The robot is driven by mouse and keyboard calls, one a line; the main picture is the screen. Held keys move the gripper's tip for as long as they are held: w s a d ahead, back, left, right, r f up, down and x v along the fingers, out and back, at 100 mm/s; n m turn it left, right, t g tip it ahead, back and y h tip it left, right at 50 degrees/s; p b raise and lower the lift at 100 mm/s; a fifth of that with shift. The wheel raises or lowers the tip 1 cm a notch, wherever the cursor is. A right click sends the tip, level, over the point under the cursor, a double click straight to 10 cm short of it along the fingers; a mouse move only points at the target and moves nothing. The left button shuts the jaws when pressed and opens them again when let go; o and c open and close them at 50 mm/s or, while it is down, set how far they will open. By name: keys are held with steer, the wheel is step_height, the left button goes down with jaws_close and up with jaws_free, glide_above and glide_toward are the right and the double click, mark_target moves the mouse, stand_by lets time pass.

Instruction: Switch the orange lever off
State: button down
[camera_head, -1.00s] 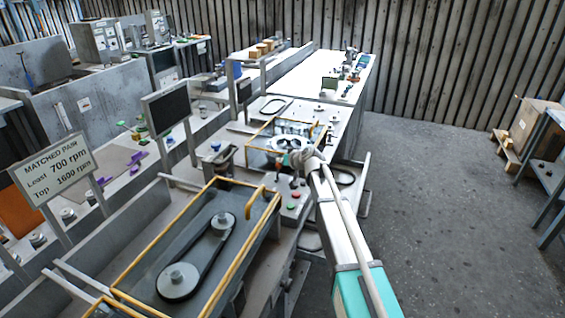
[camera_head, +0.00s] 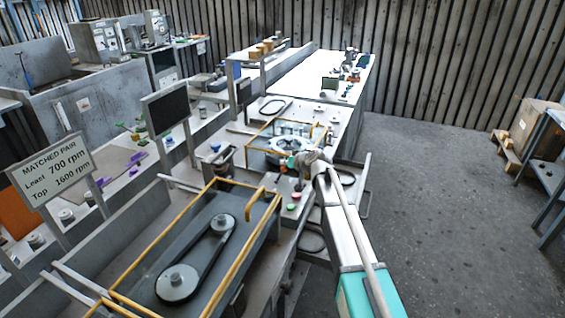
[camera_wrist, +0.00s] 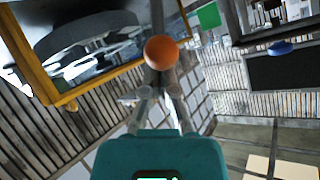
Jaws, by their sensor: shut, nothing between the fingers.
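The orange lever shows in the wrist view as a round orange knob (camera_wrist: 161,53) just beyond my fingertips. In the head view my gripper (camera_head: 291,161) is at the near edge of the yellow-framed blower housing (camera_head: 262,129), beside the control panel. I cannot make out the lever there, as my wrist and gripper crowd that spot.
A red button (camera_head: 296,195) and a green button (camera_head: 291,207) sit on the panel just below my gripper. A yellow-framed belt drive (camera_head: 208,248) stands in front. In the wrist view the housing's yellow frame (camera_wrist: 110,88) is close at upper left. Open floor (camera_head: 440,200) lies at right.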

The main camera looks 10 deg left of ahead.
steer(key=shift+d+r+p, duration=0.1)
steer(key=shift+r+p, duration=0.35)
steer(key=shift+r, duration=0.15)
steer(key=shift+w+r, duration=0.1)
steer(key=shift+w, duration=0.05)
steer(key=w+a+r+p, duration=0.1)
steer(key=w+r+p, duration=0.2)
steer(key=s+d, duration=0.6)
steer(key=d, duration=0.1)
steer(key=shift+s+d+r+p, duration=0.15)
steer(key=shift+d+r+p, duration=0.1)
steer(key=shift+r+p, duration=0.1)
steer(key=shift+f, duration=0.1)
